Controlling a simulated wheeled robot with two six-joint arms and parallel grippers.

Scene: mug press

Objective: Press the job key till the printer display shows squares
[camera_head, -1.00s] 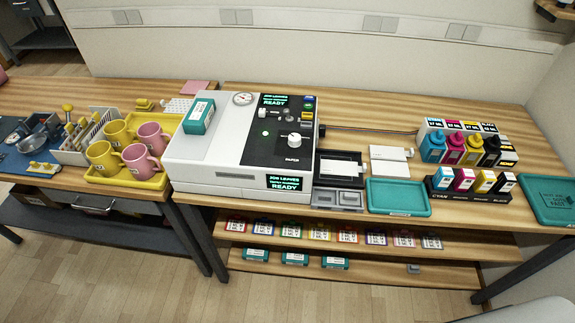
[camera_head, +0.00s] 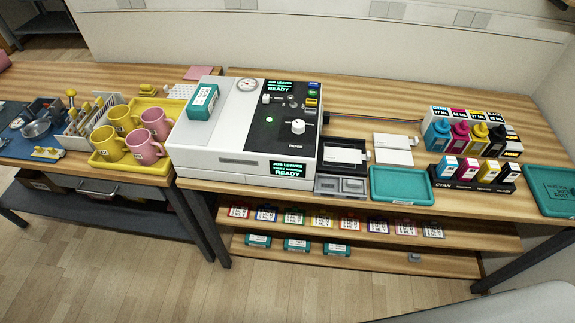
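The white and black printer (camera_head: 225,130) stands on the wooden table in the middle of the head view. Its upper display (camera_head: 279,86) and its front display (camera_head: 287,169) both read "JOB LEAVES" and "READY" in green letters. A column of small keys, with blue (camera_head: 314,85), green and yellow ones, sits at the panel's right. A white knob (camera_head: 298,126) is marked "PAPER". I cannot tell which key is the job key. No squares show on the displays. Neither of my grippers is in view.
Yellow and pink mugs (camera_head: 110,142) stand on a yellow tray at the left. A teal box (camera_head: 202,103) lies on the printer's top. Ink bottles (camera_head: 461,138) and cartridges (camera_head: 470,169) stand at the right, near a teal tray (camera_head: 400,194). A grey floor thing shows at the lower right.

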